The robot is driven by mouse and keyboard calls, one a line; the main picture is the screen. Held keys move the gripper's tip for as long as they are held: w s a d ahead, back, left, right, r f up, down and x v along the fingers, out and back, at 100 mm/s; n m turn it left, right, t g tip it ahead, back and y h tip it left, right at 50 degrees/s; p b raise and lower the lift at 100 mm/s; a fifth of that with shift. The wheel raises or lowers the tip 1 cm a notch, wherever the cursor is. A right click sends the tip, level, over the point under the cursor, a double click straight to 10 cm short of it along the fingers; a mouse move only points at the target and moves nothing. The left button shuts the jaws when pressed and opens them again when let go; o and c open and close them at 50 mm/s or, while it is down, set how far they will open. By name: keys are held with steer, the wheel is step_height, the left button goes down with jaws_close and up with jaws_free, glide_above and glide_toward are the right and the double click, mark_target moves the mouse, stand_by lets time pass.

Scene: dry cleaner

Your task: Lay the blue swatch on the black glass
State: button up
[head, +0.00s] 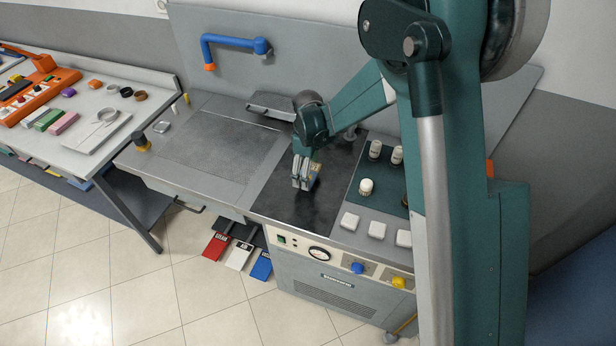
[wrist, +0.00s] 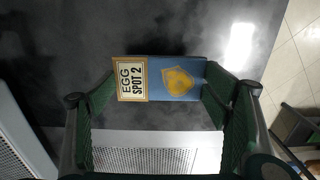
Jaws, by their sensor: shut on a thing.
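The blue swatch (wrist: 183,68) is between my gripper's fingers in the wrist view. It has a yellow shield mark and a pale label reading "EGG SPOT 2" at its left end. In the head view my gripper (head: 305,186) points down over the black glass (head: 276,211), and the swatch (head: 315,172) shows partly behind its fingers. My gripper is shut on the swatch, one finger at each end. The dark glass fills the background behind the swatch in the wrist view (wrist: 150,28). Whether the swatch touches the glass cannot be told.
A green panel with white-capped bottles (head: 366,187) and white blocks (head: 376,230) lies right of the glass. A grey plate (head: 215,155) lies to the left. A blue handle (head: 235,45) is on the back panel. Red, white and blue pedals (head: 240,256) sit below the front edge.

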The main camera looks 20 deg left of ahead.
steer(key=shift+f, duration=1.6)
steer(key=shift+f, duration=0.15)
steer(key=o, duration=0.9)
steer(key=shift+c, duration=0.2)
step_height(320, 180, up, 12)
